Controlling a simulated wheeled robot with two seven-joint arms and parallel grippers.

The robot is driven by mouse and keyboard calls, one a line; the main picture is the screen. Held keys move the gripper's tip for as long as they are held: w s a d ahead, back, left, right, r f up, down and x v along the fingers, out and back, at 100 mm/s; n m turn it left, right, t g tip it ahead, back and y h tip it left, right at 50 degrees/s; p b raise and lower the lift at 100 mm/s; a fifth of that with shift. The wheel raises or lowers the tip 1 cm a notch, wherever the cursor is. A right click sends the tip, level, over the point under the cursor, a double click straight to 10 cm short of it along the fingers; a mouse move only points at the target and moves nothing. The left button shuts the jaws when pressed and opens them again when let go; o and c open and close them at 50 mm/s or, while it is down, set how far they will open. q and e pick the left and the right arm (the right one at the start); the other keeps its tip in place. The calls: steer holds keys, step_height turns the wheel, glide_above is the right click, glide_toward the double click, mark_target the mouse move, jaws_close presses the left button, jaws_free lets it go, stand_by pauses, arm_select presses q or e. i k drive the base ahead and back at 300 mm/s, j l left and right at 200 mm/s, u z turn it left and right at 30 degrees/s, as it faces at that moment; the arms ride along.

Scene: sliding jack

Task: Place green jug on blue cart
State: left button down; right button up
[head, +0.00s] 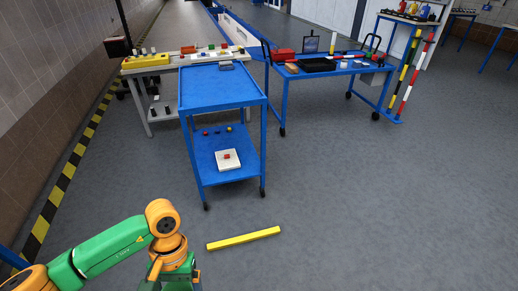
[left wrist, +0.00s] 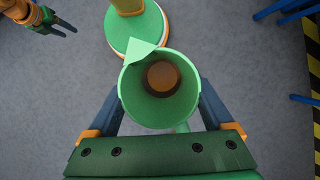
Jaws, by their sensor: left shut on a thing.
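The green jug (left wrist: 140,100) is in the left wrist view, seen from above into its open mouth, with the spout toward the top. My left gripper (left wrist: 160,88) has its two fingers closed on the jug's sides.
The lower shelf holds a white box (head: 228,160) and small coloured pieces. A yellow bar (head: 243,238) lies on the floor before the cart. A second blue cart (head: 283,92) with several items stands right.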

mark_target(222, 85)
steer(key=i+l+z, duration=0.6)
steer(key=i+z, duration=0.15)
steer(key=i+l+z, duration=0.1)
steer(key=i+z, duration=0.7)
steer(key=i+u, duration=0.3)
steer(key=i, duration=0.15)
steer(key=i+l+u, duration=0.1)
steer(key=i+u, duration=0.2)
steer(key=i, duration=0.15)
steer(key=i+l+u, duration=0.25)
steer(key=i, duration=0.2)
